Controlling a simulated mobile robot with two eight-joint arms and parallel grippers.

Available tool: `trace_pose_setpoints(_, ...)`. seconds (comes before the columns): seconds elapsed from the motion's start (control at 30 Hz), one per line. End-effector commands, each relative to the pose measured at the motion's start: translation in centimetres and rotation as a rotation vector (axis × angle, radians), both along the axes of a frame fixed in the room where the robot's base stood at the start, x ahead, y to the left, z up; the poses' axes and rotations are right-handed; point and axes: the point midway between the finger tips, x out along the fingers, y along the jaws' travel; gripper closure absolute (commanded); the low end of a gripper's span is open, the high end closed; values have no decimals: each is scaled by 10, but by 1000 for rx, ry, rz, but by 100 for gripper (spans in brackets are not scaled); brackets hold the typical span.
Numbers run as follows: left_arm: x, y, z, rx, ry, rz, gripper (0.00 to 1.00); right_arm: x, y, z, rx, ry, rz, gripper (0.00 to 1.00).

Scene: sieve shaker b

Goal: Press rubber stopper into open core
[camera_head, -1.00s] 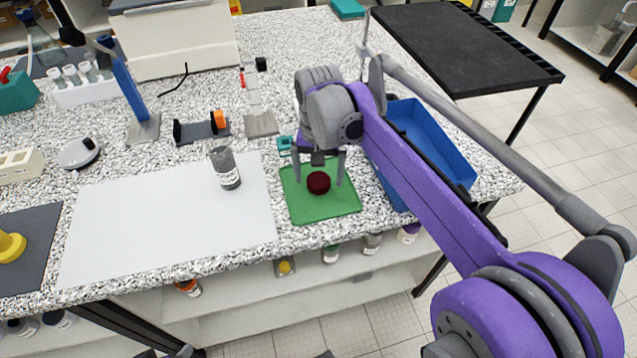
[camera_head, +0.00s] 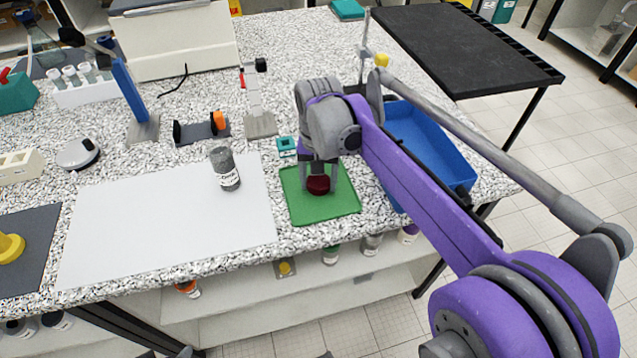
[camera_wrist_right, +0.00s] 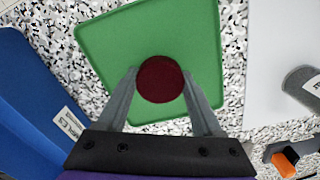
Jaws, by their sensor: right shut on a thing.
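The dark red rubber stopper (camera_head: 318,184) is on the green tray (camera_head: 300,211). My right gripper (camera_head: 319,187) reaches down over the tray and is shut on the stopper. In the right wrist view the round top of the stopper (camera_wrist_right: 161,79) shows between the two fingers (camera_wrist_right: 162,92), above the green tray (camera_wrist_right: 120,35). My left gripper is not in view.
A blue bin (camera_head: 425,135) stands right of the tray, close to my right arm. A small teal block (camera_head: 286,146) sits behind the tray. A dark stand with an orange part (camera_head: 218,122) is behind the cylinder. The white sheet is otherwise clear.

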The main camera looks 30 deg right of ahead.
Motion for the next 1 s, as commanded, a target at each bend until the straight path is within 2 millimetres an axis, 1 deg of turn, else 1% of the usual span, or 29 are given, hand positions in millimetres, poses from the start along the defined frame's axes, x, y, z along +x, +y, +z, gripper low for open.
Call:
trace_pose_setpoints(0.23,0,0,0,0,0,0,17,0,0,1,0,0,0,87)
trace_pose_setpoints(0.33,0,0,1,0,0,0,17,0,0,8,0,0,0,87)
trace_pose_setpoints(0.47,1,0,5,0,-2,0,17,0,0,30,0,0,0,87)
trace_pose_setpoints(0.6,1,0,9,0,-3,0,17,0,0,60,0,0,0,87)
trace_pose_setpoints(0.7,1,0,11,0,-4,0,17,0,0,78,0,0,0,87)
trace_pose_setpoints(0.83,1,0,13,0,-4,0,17,0,0,94,0,0,0,87)
trace_pose_setpoints(1.0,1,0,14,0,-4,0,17,0,0,101,0,0,0,87)
